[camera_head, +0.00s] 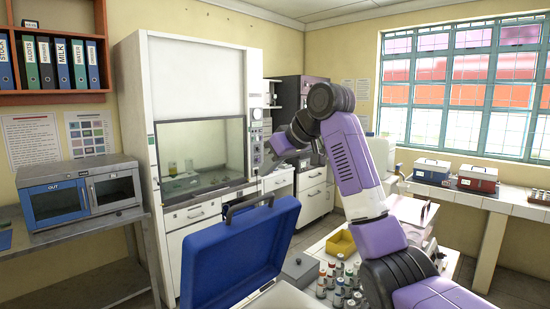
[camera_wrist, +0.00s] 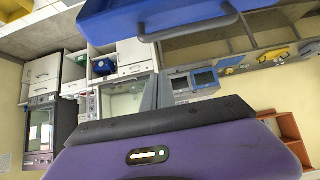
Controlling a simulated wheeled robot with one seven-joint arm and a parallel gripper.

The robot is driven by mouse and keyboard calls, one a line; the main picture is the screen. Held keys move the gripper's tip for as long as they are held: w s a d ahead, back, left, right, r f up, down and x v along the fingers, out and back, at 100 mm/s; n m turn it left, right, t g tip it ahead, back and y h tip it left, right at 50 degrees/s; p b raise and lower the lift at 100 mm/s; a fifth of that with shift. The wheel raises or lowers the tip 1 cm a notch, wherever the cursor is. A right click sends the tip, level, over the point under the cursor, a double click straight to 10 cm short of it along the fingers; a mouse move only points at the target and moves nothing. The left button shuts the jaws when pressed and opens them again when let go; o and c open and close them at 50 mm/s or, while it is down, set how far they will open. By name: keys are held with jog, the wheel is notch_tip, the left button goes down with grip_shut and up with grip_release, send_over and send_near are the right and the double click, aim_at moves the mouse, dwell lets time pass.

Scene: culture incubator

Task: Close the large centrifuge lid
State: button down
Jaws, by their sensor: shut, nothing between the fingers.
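The large centrifuge's blue lid (camera_head: 240,255) stands open and raised in the lower middle of the head view, with a dark handle (camera_head: 248,206) on its top edge. Part of the white centrifuge body (camera_head: 285,298) shows below it. The lid fills the top of the wrist view (camera_wrist: 150,14), with its handle (camera_wrist: 188,28) facing the camera. My gripper (camera_head: 270,164) is small in the head view, above and beyond the lid's handle, and looks apart from it. It is shut and empty. My purple hand housing hides the lower wrist view.
A table right of the lid holds several capped bottles (camera_head: 340,285), a yellow tray (camera_head: 341,243) and a grey box (camera_head: 300,268). A fume hood (camera_head: 200,110) stands behind. A blue-fronted oven (camera_head: 55,202) is on the left bench. Boxes (camera_head: 477,179) line the window counter.

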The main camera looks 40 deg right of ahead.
aim_at(267, 208)
jog(key=p+x, duration=0.1)
jog(key=x, duration=0.3)
jog(key=shift+w+f, duration=0.15)
jog(key=shift+w, duration=0.05)
jog(key=s, duration=0.1)
jog(key=s+f+p, duration=0.1)
jog(key=shift+s+f, duration=0.15)
jog(key=shift+s, duration=0.25)
jog(key=shift+s+f, duration=0.3)
jog(key=shift+s, duration=0.15)
